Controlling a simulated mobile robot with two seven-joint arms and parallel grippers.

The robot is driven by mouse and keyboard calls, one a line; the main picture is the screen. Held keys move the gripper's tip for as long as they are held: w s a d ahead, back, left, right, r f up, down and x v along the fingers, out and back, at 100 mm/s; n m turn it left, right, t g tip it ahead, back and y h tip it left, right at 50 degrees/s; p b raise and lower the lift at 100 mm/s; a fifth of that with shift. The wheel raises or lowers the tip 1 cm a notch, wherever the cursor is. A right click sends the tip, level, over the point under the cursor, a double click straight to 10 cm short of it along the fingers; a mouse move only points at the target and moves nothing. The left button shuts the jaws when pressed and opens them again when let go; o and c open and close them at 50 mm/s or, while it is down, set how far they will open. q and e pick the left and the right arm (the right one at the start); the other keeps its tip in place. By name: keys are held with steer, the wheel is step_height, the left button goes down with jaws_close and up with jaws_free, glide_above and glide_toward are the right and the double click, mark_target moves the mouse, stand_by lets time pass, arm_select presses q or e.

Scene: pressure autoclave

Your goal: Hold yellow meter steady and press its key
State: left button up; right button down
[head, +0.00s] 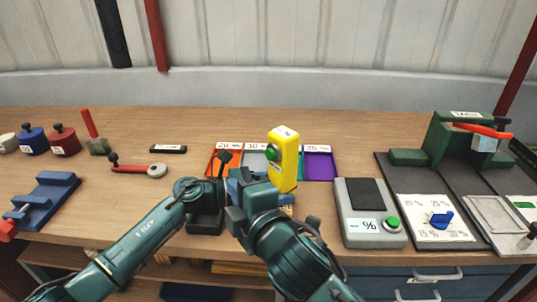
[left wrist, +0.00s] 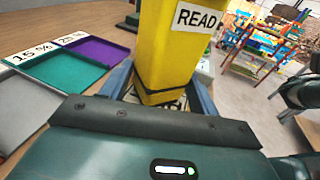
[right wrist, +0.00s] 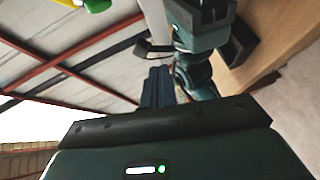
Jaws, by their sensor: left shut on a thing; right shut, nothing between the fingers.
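The yellow meter (head: 287,168) is upright in the middle of the head view, with a white label on top and a round green key (head: 271,153) on its side. My left gripper (head: 287,201) is shut on its lower part; in the left wrist view its blue fingers flank the meter (left wrist: 168,50), which bears a READ label (left wrist: 195,18). My right gripper (head: 239,178) is shut and empty, just left of the meter and apart from the key. In the right wrist view, its closed fingers (right wrist: 158,75) stand clear of the green key (right wrist: 97,5) at the top left.
Coloured trays, including a purple one (head: 319,166), lie behind the meter. A grey scale (head: 368,232) and a panel with a blue knob (head: 438,220) are to the right, before a green press (head: 455,140). A blue holder (head: 44,197) stands left. Both my arms crowd the front middle.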

mark_target(270, 154)
steer(key=a+r+n+t+h, duration=0.1)
steer(key=n+h, duration=0.1)
steer(key=h, duration=0.1)
steer(key=s+a+r+n+h, duration=0.1)
steer(key=n+h, duration=0.1)
steer(key=s+a+n+t+h, duration=0.1)
steer(key=h, duration=0.2)
steer(key=shift+s+a+r+n+t+h, duration=0.2)
steer(key=shift+r+n+t+h, duration=0.1)
steer(key=shift+r+n, duration=0.1)
steer(key=shift+w, duration=0.1)
steer(key=w+d, duration=0.6)
steer(key=shift+w+d, duration=0.2)
stand_by(1.8)
steer(key=shift+w+d, duration=0.2)
steer(key=shift+d, duration=0.05)
